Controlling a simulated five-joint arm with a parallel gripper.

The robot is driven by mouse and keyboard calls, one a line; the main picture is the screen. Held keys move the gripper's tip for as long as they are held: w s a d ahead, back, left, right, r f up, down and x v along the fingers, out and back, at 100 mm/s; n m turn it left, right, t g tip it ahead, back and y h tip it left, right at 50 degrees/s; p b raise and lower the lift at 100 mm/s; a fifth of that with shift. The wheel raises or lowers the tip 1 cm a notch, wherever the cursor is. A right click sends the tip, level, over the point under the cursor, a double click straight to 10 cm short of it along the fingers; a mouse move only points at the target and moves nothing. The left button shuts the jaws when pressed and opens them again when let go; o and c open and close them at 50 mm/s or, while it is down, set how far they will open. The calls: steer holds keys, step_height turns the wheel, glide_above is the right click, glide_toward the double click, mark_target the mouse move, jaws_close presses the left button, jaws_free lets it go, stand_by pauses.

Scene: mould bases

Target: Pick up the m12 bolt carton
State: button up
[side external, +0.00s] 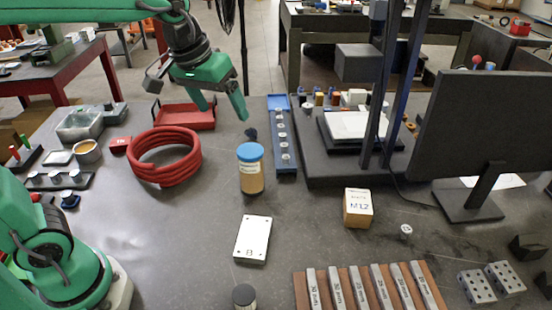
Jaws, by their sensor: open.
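The m12 bolt carton (357,208) is a small tan box with a white label reading M12. It stands on the dark table, right of centre in the side external view. My gripper (222,108) has green fingers, is open and empty, and hangs above the table at upper left of the carton, well apart from it. Nothing hides the carton's front or top.
A blue-lidded jar (250,170) and a white plate marked B (253,239) stand left of the carton. A red hose coil (165,157) lies further left. A monitor (487,125) and a column stand (372,150) rise behind and right. A wooden rack of metal bars (300,290) is in front.

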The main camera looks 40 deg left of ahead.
steer(key=w+d+f+n+g, duration=0.1)
steer(key=w+d+f, duration=0.1)
steer(key=w+d, duration=0.5)
steer(key=n+g, duration=0.3)
steer(key=n, duration=0.1)
glide_above(359, 201)
steer(key=shift+y, duration=0.3)
step_height(359, 201, down, 19)
steer(key=shift+w+r, duration=0.1)
steer(key=shift+d+f, duration=0.15)
steer(key=shift+f, duration=0.15)
steer(key=shift+f, duration=3.9)
steer(key=shift+r, duration=0.1)
steer(key=c, duration=1.4)
steer(key=shift+r, duration=0.15)
